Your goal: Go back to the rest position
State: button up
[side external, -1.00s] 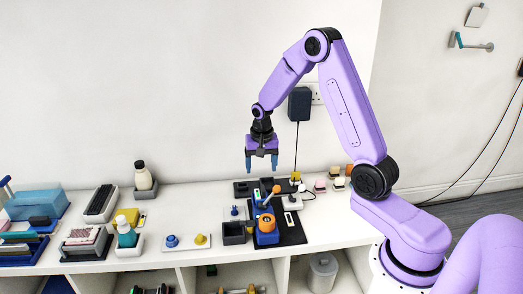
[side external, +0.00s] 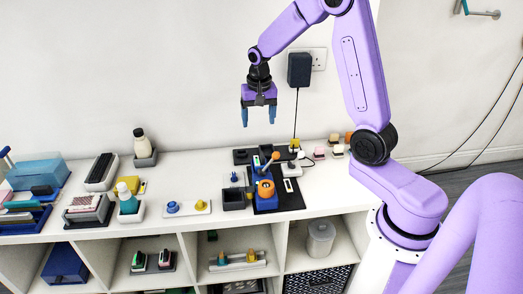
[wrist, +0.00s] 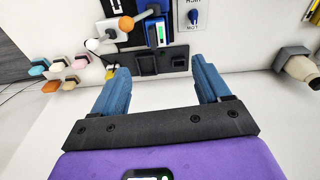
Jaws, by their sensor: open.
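My gripper (side external: 259,116) hangs in the air above the back of the white bench, fingers pointing down. Its two blue fingers are apart, with nothing between them. In the wrist view my gripper (wrist: 160,88) also shows open and empty over the bare white surface. The blue holder also shows at the top of the wrist view (wrist: 155,32).
A black charger (side external: 299,69) hangs on the wall to the right of my gripper, its cord running down to the bench. A cream bottle (side external: 141,143) stands at the back left. Small coloured blocks (side external: 319,152) sit at right. The air around my gripper is clear.

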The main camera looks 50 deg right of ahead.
jog(key=s+a+r+n+y, duration=0.1)
jog(key=s+a+r+n, duration=0.3)
jog(key=s+a+n, duration=1)
jog(key=s+n, duration=0.2)
jog(key=s, duration=0.5)
jog(key=s+a+n, duration=0.2)
jog(key=s+n, duration=0.2)
jog(key=s, duration=0.6)
jog(key=shift+a+r+n+g, duration=0.15)
jog(key=shift+a+n+g, duration=0.05)
jog(key=shift+n+g, duration=0.2)
jog(key=shift+s, duration=0.1)
